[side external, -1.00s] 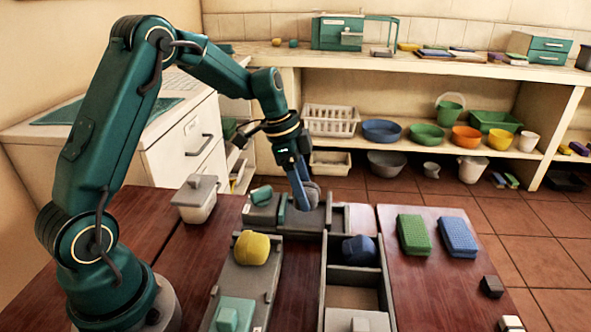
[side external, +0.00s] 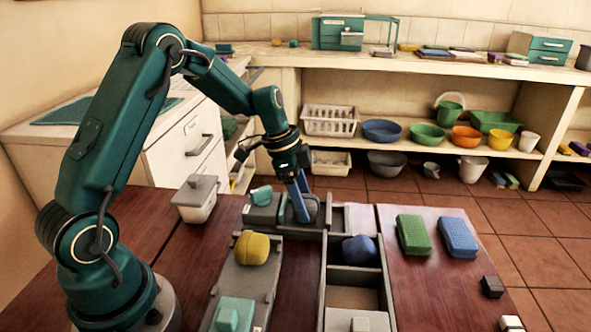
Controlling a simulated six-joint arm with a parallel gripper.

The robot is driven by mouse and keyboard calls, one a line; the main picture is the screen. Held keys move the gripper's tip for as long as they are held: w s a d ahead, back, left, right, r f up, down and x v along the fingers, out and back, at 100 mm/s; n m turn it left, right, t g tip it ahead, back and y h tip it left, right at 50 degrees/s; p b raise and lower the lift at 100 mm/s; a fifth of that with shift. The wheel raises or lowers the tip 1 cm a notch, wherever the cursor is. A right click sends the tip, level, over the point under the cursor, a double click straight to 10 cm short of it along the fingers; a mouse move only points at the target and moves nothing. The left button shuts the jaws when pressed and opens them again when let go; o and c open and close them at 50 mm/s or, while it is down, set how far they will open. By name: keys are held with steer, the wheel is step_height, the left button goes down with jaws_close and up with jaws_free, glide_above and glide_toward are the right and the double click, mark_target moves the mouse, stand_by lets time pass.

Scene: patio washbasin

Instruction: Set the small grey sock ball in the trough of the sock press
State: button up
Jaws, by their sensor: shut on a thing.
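The small grey sock ball (side external: 313,203) is between the blue fingers of my gripper (side external: 303,213), which is shut on it. The fingers hide part of the ball. The ball is low over or inside a grey low-walled fixture at the back of the table, which seems to be the sock press (side external: 264,213); it has a teal part on its left end. I cannot tell whether the ball touches the trough floor.
A yellow ball (side external: 251,248) and a teal block (side external: 233,315) sit on a long grey board. A dark blue ball (side external: 359,250) is in a grey divided tray (side external: 327,285). Green (side external: 414,235) and blue (side external: 458,237) blocks lie right. A lidded canister (side external: 195,199) stands left.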

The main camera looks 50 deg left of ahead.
steer(key=o, duration=1.4)
steer(key=shift+v, duration=2.2)
steer(key=shift+r, duration=0.35)
steer(key=s+d+r+t, duration=0.3)
steer(key=s+d+r, duration=0.35)
steer(key=r, duration=0.45)
steer(key=s+f+n+y, duration=0.2)
steer(key=s+f+n, duration=0.1)
steer(key=s+n, duration=0.6)
steer(key=s+d, duration=0.1)
steer(key=s, duration=0.2)
steer(key=shift+s+f, duration=0.2)
steer(key=shift+f, duration=0.1)
